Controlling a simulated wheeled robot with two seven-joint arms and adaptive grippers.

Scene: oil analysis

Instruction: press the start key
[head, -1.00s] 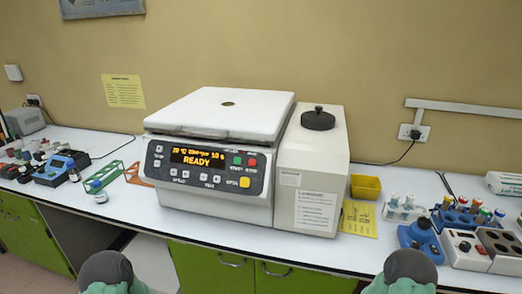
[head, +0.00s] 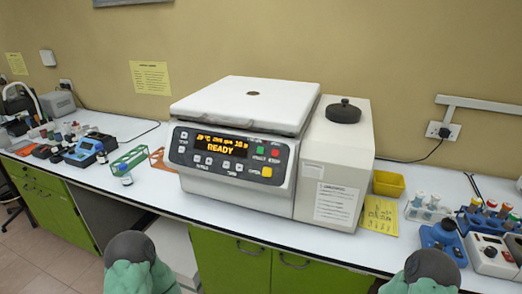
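A white centrifuge (head: 255,100) with its lid down stands on the bench in the middle of the head view. Its dark front panel (head: 205,160) carries a lit orange display (head: 221,146) that reads READY. To the right of the display are a green key (head: 261,150) and a red key (head: 275,152). A yellow key (head: 267,171) sits below them. The key labels are too small to read, so I take the green one as the start key by its colour. Only rounded parts of my two arms show at the bottom edge; neither gripper is in view.
A green rack (head: 130,159) and a small vial (head: 126,180) stand left of the centrifuge. Right of it are a yellow tray (head: 388,184), tube racks and a blue device (head: 440,236). The white bench (head: 330,245) in front of the centrifuge is clear.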

